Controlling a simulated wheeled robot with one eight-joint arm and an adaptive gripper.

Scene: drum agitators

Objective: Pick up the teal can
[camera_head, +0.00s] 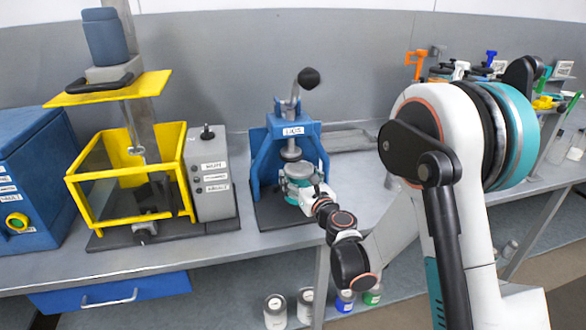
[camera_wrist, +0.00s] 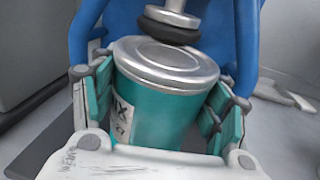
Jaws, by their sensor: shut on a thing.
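The teal can (camera_wrist: 165,108) has a silver lid and a pale label on its left side. It stands in the blue press (camera_head: 287,150), under the press's round plunger (camera_wrist: 172,22). In the head view the can (camera_head: 298,171) is partly covered by my gripper (camera_head: 300,183). In the wrist view my gripper (camera_wrist: 160,105) has its teal-padded fingers on both sides of the can and is shut on it. The can leans slightly in the wrist picture. I cannot tell whether its base touches the press plate.
A yellow-framed mixer (camera_head: 128,215) and grey control box (camera_head: 213,185) stand left of the press. A blue cabinet (camera_head: 30,180) is at the far left. Tools and small containers crowd the right end. Several cans, including a white one (camera_head: 275,311), stand below the bench.

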